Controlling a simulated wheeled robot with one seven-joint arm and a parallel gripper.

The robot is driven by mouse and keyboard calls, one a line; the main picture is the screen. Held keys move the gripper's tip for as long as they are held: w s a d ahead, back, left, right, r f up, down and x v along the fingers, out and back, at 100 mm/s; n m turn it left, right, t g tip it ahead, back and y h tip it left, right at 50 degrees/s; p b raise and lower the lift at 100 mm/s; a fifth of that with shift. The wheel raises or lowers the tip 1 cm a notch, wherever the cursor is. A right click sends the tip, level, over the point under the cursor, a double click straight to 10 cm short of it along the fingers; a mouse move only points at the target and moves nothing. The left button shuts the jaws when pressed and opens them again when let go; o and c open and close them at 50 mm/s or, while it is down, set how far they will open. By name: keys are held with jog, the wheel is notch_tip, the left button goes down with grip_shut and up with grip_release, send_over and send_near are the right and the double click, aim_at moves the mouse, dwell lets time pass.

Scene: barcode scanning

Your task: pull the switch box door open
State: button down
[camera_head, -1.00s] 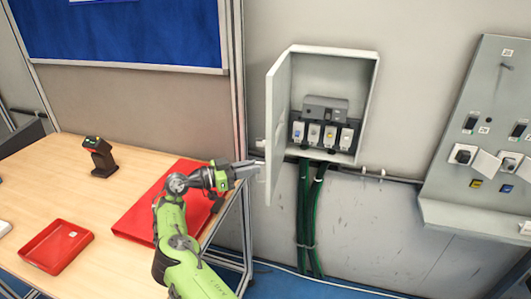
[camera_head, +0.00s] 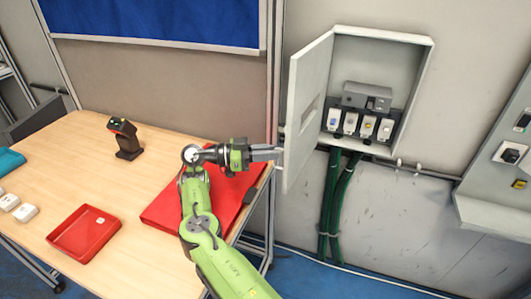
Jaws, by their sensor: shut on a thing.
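The switch box (camera_head: 397,55) is a grey metal box on the wall, right of centre. Its door (camera_head: 310,75) is hinged on the left and stands swung open, so the row of switches (camera_head: 360,124) inside shows. My gripper (camera_head: 279,154) is at the lower outer side of the door, at the end of my green arm. It is shut, with its tips at the door's lower left part. The exact grip point on the door is too small to make out.
A wooden table (camera_head: 95,160) stands at left with a red tray (camera_head: 85,234), a red flat case (camera_head: 165,212) under my arm, and a black scanner (camera_head: 126,138). Green cables (camera_head: 335,200) hang below the box. A grey panel (camera_head: 500,190) is at right.

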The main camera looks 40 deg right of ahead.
jog(key=shift+d+r, duration=0.35)
jog(key=shift+d, duration=0.05)
jog(key=c, duration=1.4)
grip_release()
jog(key=shift+w+d+f, duration=0.1)
jog(key=shift+d, duration=0.15)
jog(key=shift+o, duration=1)
jog(key=shift+d+f, duration=0.1)
jog(key=shift+d, duration=0.2)
jog(key=shift+a, duration=0.15)
jog(key=shift+a+f, duration=0.1)
jog(key=v, duration=0.7)
jog(key=shift+a, duration=0.3)
